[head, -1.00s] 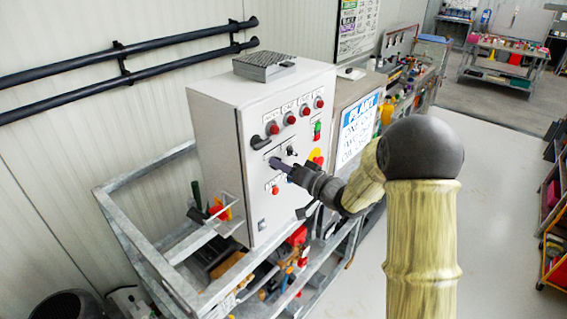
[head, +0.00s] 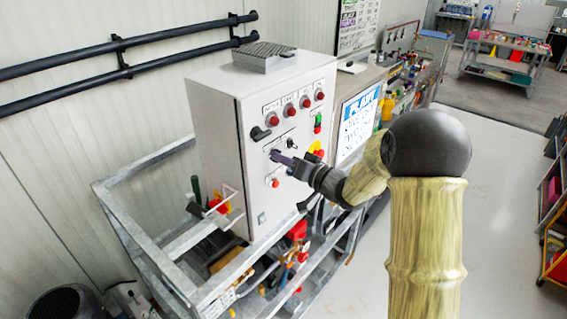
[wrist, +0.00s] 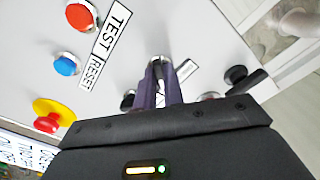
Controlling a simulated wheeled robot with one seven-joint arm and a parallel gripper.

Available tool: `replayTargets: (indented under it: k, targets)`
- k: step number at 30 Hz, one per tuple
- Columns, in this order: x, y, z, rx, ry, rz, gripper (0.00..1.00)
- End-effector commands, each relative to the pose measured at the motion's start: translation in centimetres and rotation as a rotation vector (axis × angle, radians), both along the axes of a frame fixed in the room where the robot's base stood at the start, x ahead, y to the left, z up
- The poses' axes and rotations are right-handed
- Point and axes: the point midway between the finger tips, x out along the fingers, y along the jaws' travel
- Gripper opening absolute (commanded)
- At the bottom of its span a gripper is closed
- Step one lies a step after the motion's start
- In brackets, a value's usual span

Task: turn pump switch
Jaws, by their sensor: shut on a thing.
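A pale grey control cabinet (head: 219,150) stands left of centre in the head view, its front panel carrying several lamps, buttons and knobs. My gripper (head: 278,155) reaches the panel from the right, at a small switch in the middle row. In the wrist view my gripper (wrist: 160,72) has its two dark purple fingers close together around the pump switch. Only the switch's silver collar (wrist: 157,60) shows past the fingertips; the knob is mostly hidden, so its angle cannot be told.
A black handle (head: 259,133) sits just above left of the gripper, and a red button (head: 274,183) below it. In the wrist view a blue button (wrist: 65,65) and a yellow-based red stop button (wrist: 50,118) lie to the left. A metal frame (head: 150,245) surrounds the cabinet.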

Motion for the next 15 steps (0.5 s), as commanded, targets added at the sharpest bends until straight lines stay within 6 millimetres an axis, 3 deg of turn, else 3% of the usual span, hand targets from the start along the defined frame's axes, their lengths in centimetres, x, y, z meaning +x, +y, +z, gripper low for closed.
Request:
replayTargets:
  k: [15]
  targets:
    - [0.01,-0.05,-0.49,-0.245,-0.318,-0.001,0.00]
